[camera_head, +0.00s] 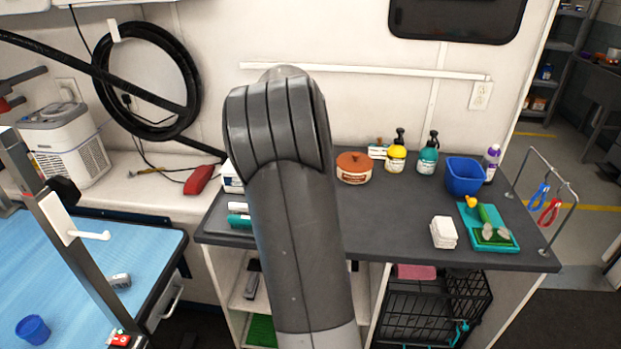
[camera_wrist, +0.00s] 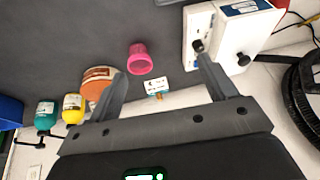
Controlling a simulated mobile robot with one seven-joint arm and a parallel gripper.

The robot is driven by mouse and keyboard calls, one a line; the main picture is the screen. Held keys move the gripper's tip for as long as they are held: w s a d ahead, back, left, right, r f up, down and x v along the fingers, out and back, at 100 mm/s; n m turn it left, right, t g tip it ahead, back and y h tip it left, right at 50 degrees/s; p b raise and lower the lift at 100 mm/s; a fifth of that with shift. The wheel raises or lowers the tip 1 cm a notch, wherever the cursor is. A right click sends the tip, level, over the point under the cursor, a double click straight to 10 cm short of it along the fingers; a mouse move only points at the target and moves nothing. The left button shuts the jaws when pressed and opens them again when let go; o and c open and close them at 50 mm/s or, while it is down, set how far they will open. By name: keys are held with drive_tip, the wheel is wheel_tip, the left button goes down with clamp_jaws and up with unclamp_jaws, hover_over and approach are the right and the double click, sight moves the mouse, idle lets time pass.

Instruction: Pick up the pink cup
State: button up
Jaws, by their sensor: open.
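The pink cup (camera_wrist: 140,58) stands on the dark grey counter (camera_wrist: 60,40) in the wrist view. In the head view it does not show; my arm covers that part of the counter. My gripper (camera_wrist: 161,67) is open and empty in the wrist view. The cup appears between the lines of the two fingers, nearer the left fingertip. I cannot tell how far the fingertips are from it. In the head view my gripper is hidden behind my arm.
Near the cup are a brown-orange tub (camera_wrist: 97,82), a small white labelled box (camera_wrist: 155,85) and a white-and-blue box (camera_wrist: 240,30). Yellow (camera_head: 396,158) and teal (camera_head: 428,158) pump bottles and a blue bin (camera_head: 464,177) stand right. A teal tray (camera_head: 510,243) lies at front right.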

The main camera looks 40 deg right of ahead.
drive_tip(key=shift+m+g+h, duration=0.4)
drive_tip(key=shift+m+h, duration=0.1)
drive_tip(key=shift+h, duration=0.2)
drive_tip(key=w+d+f, duration=0.1)
drive_tip(key=d+f, duration=0.2)
drive_tip(key=f, duration=0.1)
drive_tip(key=w+d+f, duration=0.2)
drive_tip(key=d+f, duration=0.2)
drive_tip(key=w+d+f, duration=0.2)
drive_tip(key=d+f, duration=0.1)
drive_tip(key=d, duration=0.1)
drive_tip(key=shift+d+f, duration=0.15)
drive_tip(key=shift+f, duration=0.25)
drive_tip(key=shift+a+x, duration=0.15)
drive_tip(key=shift+x, duration=1.15)
drive_tip(key=shift+a+x, duration=0.1)
drive_tip(key=shift+x, duration=1.25)
drive_tip(key=shift+c, duration=0.6)
drive_tip(key=c, duration=0.9)
drive_tip(key=shift+c, duration=0.2)
